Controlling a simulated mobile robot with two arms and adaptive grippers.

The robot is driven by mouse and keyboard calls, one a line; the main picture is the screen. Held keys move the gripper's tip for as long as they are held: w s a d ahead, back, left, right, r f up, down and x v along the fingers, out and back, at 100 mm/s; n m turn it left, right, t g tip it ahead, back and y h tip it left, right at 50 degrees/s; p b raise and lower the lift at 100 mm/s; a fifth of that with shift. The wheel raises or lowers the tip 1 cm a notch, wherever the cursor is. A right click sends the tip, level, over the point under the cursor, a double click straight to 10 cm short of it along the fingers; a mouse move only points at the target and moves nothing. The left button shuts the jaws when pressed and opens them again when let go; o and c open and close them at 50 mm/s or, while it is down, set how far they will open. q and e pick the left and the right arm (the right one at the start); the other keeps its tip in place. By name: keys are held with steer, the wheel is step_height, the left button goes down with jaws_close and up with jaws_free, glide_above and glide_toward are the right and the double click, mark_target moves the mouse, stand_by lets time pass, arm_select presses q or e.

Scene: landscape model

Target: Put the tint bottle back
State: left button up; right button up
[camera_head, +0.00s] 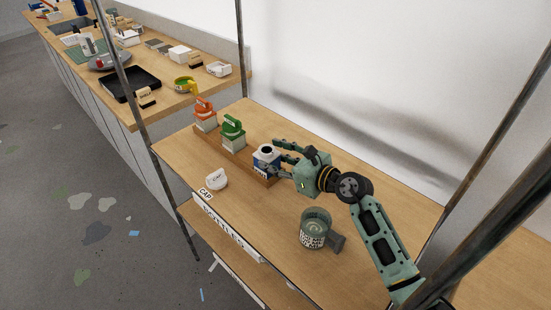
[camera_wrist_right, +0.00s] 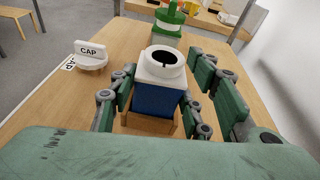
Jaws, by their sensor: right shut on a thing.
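The tint bottle (camera_head: 266,156) is blue with a white shoulder and an open dark neck; it has no cap on. It stands upright at the right end of a low wooden rack (camera_head: 236,158). My right gripper (camera_head: 280,160) is shut on it from the right. In the right wrist view the bottle (camera_wrist_right: 158,92) sits between the fingers (camera_wrist_right: 158,104), with rack wood around its base. Whether its base is fully seated is hidden. A white cap (camera_head: 216,179) marked CAP lies on the table left of the bottle. My left gripper is not in view.
A green-capped bottle (camera_head: 233,133) and an orange-capped bottle (camera_head: 204,115) stand farther along the rack. A grey-green labelled mug (camera_head: 314,228) stands nearer on the table. Thin metal posts rise at the table's corners. A cluttered counter (camera_head: 155,118) lies behind on the left.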

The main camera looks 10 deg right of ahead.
steer(key=shift+f, duration=0.15)
stand_by(0.7)
steer(key=o, duration=0.8)
steer(key=shift+o, duration=0.4)
steer(key=shift+f, duration=0.1)
steer(key=v, duration=0.6)
steer(key=shift+s+d, duration=0.3)
steer(key=shift+s+d+r, duration=0.2)
steer(key=shift+s+r, duration=0.05)
steer(key=shift+s, duration=0.05)
